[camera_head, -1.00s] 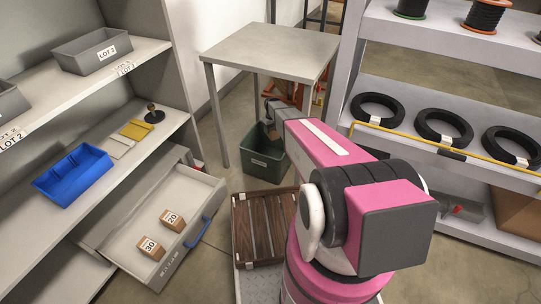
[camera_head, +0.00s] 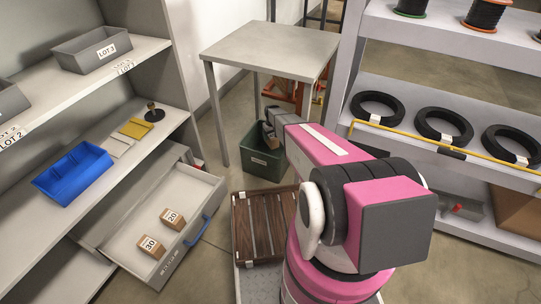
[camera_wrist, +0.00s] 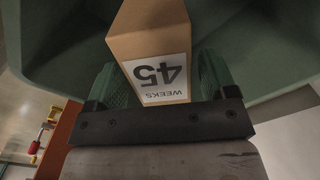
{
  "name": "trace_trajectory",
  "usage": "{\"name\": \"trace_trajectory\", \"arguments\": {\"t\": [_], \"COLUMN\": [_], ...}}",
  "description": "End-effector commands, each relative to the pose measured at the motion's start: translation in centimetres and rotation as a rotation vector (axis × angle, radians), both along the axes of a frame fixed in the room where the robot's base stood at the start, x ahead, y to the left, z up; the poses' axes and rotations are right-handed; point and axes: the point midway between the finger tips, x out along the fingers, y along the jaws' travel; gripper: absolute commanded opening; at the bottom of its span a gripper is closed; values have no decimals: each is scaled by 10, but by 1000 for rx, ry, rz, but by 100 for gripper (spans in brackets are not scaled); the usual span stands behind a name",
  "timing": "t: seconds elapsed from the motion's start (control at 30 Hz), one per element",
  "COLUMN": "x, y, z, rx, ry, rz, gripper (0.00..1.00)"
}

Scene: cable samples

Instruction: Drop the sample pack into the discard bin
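The sample pack is a brown cardboard box with a white label reading "45 WEEKS", seen in the wrist view (camera_wrist: 148,36). My gripper (camera_wrist: 165,72) has one greenish finger on each side of the pack and is shut on it. In the head view my gripper (camera_head: 271,122) is at the open top of the green discard bin (camera_head: 262,166), with a small part of the pack (camera_head: 268,131) showing. The bin's green walls (camera_wrist: 60,50) surround the pack in the wrist view. The bin's floor is mostly hidden.
A grey table (camera_head: 272,50) stands just behind the bin. A brown slatted crate (camera_head: 258,228) is in front of it. An open drawer (camera_head: 135,250) with boxes marked 20 and 30 juts out at left. A rack with black cable coils (camera_head: 443,126) stands at right.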

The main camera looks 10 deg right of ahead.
Motion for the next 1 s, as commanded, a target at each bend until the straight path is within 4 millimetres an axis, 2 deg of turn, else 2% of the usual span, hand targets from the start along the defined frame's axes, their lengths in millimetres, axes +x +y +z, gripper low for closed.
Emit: {"name": "trace_trajectory", "arguments": {"t": [0.33, 0.47, 0.67, 1.0], "x": [0, -1, -1, -1], "y": [0, 0, 0, 0], "z": [1, 6, 32, 93], "rx": [0, 0, 0, 0], "ry": [0, 0, -2, -2], "rz": [0, 0, 0, 0], "gripper": [88, 88, 88, 88]}}
